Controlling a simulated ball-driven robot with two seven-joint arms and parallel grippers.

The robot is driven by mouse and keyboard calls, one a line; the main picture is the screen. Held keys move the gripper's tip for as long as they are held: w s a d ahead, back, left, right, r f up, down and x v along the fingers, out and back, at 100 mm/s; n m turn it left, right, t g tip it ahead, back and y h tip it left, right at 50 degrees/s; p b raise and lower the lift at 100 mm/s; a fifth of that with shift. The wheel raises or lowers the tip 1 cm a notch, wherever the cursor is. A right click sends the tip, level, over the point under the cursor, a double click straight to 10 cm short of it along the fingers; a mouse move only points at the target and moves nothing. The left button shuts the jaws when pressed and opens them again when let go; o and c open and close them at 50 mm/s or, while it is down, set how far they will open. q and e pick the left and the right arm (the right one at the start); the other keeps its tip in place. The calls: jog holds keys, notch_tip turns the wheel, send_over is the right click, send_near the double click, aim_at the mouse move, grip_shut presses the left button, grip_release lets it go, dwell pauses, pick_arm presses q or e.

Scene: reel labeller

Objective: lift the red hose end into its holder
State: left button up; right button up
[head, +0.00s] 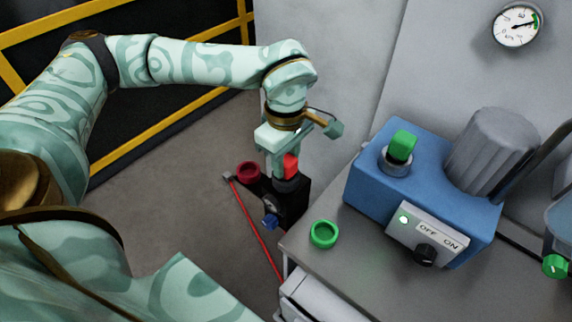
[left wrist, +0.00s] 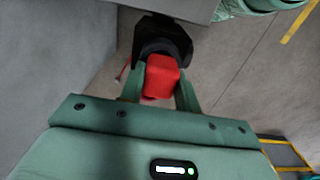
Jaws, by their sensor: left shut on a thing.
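The red block-shaped hose end (head: 291,166) sits upright at a dark round collar on a black unit (head: 296,205) at the side of the bench. My left gripper (head: 283,170) points down and is shut on the red hose end. In the left wrist view the red hose end (left wrist: 162,78) shows between the two green fingers, with the black unit (left wrist: 160,38) beyond it. I cannot tell whether the end is clear of the collar. A red ring (head: 248,172), which looks like the holder, is left of the gripper and empty. My right gripper is not in view.
A blue machine (head: 372,190) with a green plug (head: 402,145) stands on the grey bench (head: 350,285). A green ring (head: 323,234) lies near the bench corner. A thin red line (head: 255,226) runs across the floor side. A wall rises close behind the gripper.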

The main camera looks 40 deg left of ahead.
aim_at(287, 159)
pick_arm(q)
notch_tip(287, 159, up, 4)
jog(key=shift+s+d+p, duration=0.1)
jog(key=shift+d+p, duration=0.05)
jog(key=shift+p, duration=0.4)
jog(key=s+d+r+p, duration=0.2)
jog(key=s+d+r, duration=0.7)
jog(key=d, duration=0.1)
notch_tip(287, 159, up, 7)
jog(key=p, duration=0.3)
jog(key=shift+s, duration=0.25)
jog(key=shift+a, duration=0.1)
